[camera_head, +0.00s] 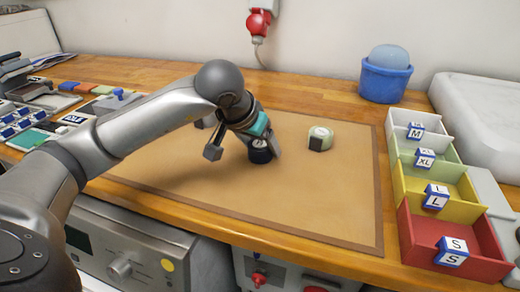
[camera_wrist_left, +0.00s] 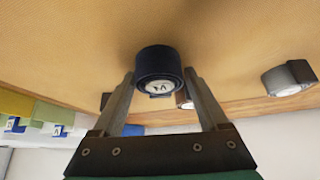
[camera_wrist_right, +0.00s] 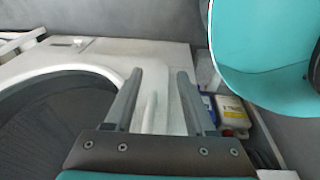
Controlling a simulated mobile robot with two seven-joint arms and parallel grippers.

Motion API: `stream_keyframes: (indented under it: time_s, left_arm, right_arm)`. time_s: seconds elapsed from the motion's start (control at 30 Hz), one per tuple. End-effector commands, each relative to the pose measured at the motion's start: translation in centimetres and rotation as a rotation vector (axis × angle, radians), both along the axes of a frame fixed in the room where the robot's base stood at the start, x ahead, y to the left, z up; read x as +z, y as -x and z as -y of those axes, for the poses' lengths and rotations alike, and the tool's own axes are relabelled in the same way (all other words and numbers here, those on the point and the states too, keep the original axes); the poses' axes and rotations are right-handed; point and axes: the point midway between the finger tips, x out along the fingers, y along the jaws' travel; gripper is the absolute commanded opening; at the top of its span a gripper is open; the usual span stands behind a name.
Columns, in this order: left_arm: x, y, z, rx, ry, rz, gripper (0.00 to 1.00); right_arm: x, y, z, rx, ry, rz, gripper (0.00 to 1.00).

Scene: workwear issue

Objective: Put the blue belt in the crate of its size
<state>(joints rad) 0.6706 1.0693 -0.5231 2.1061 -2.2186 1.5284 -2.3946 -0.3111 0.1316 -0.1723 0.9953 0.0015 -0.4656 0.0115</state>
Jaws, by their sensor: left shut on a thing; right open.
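The blue belt (camera_head: 260,154) is a dark blue roll with a pale round label. My left gripper (camera_head: 240,152) is shut on it, low over the brown mat, and partly hides it. In the left wrist view the belt (camera_wrist_left: 158,62) sits between the fingertips; I cannot read its size letters surely. The crates stand in a row at the right: white M (camera_head: 397,124), green XL (camera_head: 399,150), yellow L (camera_head: 402,186) and red S (camera_head: 418,238). My right gripper (camera_wrist_right: 158,72) is open and empty in the right wrist view, away from the table.
A grey roll (camera_wrist_left: 288,78) shows in the left wrist view. A blue bucket (camera_head: 385,82) stands at the back right. The mat before the crates is clear.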

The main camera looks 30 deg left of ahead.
Motion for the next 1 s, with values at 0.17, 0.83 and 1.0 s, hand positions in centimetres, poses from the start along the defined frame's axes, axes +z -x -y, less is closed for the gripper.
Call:
stream_keyframes:
  time_s: [0.17, 0.83, 1.0]
  left_arm:
    - [0.0, 0.0, 0.0, 0.0, 0.0, 0.0, 0.4]
    - [1.4, -0.1, 0.0, 0.001, 0.0, 0.005, 0.03]
    - [3.8, -0.1, 0.0, 0.001, 0.0, 0.006, 0.03]
  right_arm:
    - [0.0, 0.0, 0.0, 0.0, 0.0, 0.001, 0.55]
    - [-0.2, 0.8, 0.4, -0.001, 0.004, -0.005, 0.55]
    - [-0.6, 2.1, 1.5, -0.001, 0.014, -0.007, 0.55]
